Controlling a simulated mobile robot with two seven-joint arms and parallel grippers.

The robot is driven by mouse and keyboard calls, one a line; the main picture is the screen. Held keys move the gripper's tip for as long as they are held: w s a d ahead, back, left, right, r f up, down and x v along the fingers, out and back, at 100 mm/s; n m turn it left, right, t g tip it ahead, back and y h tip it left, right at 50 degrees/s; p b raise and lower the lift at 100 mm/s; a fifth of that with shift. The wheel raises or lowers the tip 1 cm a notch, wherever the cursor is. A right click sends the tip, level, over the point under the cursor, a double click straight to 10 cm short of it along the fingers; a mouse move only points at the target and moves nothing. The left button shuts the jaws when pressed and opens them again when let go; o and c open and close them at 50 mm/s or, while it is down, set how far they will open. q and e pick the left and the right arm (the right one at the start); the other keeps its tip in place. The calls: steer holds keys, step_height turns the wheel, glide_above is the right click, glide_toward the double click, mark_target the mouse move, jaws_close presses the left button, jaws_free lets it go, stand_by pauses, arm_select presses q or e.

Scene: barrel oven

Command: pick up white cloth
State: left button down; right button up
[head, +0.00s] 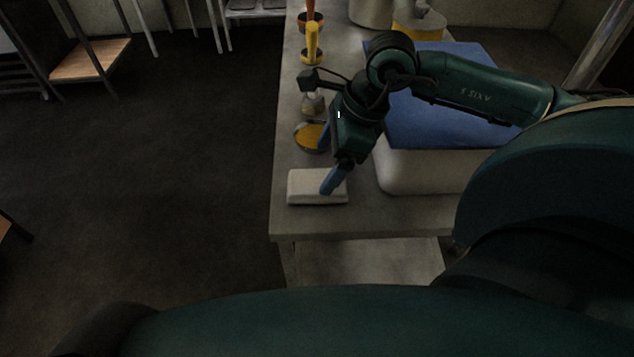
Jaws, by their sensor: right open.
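The white cloth (305,187) looks like a flat, folded pale block. It lies on the grey table (400,219) near its front left corner. My right gripper (331,182) comes down over the right part of the cloth with its blue fingers pointing down. The right gripper is open, and its fingertips are at the cloth; whether they touch it I cannot tell. The fingers and wrist hide part of the cloth's right side and back edge. My left gripper is not in view.
A white bin (420,175) with a blue lid or cover (440,125) stands right of the gripper. Behind the cloth are a round dish with yellow contents (308,137), a small jar (312,104) and a yellow-handled tool (312,42). Floor left of the table is clear.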

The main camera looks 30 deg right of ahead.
mark_target(318, 180)
steer(key=x, duration=0.5)
steer(key=shift+s+d+f, duration=0.15)
steer(key=shift+s, duration=0.1)
steer(key=shift+c, duration=0.5)
steer(key=c, duration=1)
